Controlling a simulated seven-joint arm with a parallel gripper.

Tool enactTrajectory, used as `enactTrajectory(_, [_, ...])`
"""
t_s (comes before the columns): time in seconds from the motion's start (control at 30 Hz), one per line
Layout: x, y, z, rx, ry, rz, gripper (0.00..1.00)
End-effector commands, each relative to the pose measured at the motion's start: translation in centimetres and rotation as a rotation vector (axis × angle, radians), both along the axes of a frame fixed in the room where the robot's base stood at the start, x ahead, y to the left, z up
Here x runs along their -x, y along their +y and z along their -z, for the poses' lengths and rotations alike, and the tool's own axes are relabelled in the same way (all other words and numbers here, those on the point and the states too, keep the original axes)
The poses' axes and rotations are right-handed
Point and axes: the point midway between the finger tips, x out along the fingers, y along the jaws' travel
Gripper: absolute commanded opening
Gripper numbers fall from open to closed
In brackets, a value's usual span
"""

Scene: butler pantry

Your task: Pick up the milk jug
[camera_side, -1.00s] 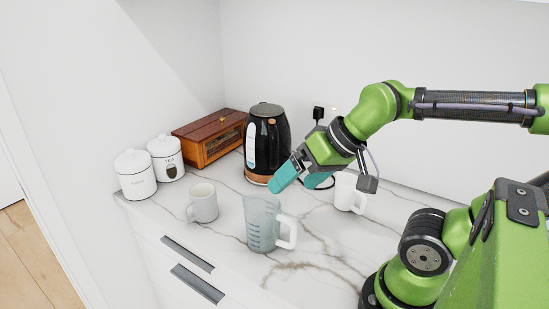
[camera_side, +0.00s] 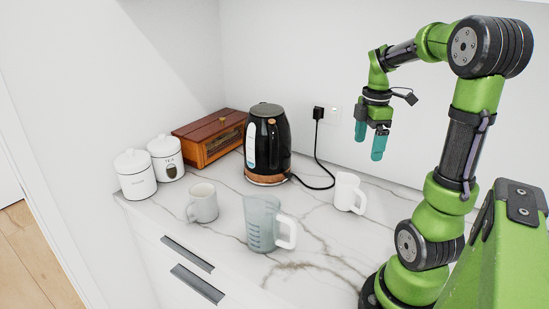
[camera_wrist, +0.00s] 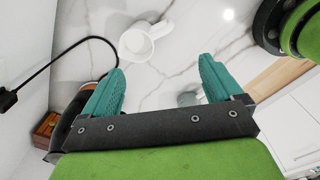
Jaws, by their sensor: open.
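The white milk jug (camera_side: 347,193) stands upright on the marble counter, right of the kettle, with its handle to the right. In the wrist view the white jug (camera_wrist: 136,44) shows from above, beyond the fingertips. My gripper (camera_side: 370,142) hangs in the air above and to the right of the jug, with its teal fingers pointing down. The fingers are apart and nothing is between them. In the wrist view my gripper (camera_wrist: 161,72) also shows spread and empty, partly covering the things below.
A clear measuring jug (camera_side: 262,225) and a grey mug (camera_side: 203,204) stand near the front edge. A black kettle (camera_side: 267,147) with its cord, a wooden box (camera_side: 208,137) and two white canisters (camera_side: 135,176) stand at the back and left. Counter around the white jug is mostly clear.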

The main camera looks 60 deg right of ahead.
Motion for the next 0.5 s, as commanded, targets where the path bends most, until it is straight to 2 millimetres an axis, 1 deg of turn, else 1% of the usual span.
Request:
enactTrajectory(0.03, [0.0, 0.0, -0.3, -0.001, 0.006, -0.079, 0.93])
enactTrajectory(0.1, [0.2, 0.1, -0.4, -0.006, 0.014, -0.175, 0.93])
enactTrajectory(0.2, [0.3, 0.3, -0.4, -0.013, 0.019, -0.258, 0.93])
enactTrajectory(0.27, [0.3, 0.4, -0.1, -0.017, 0.020, -0.282, 0.93])
enactTrajectory(0.37, [0.3, 0.4, 1.2, -0.018, 0.022, -0.292, 0.93])
enactTrajectory(0.5, [0.3, 0.4, 4.2, -0.020, 0.022, -0.290, 0.93])
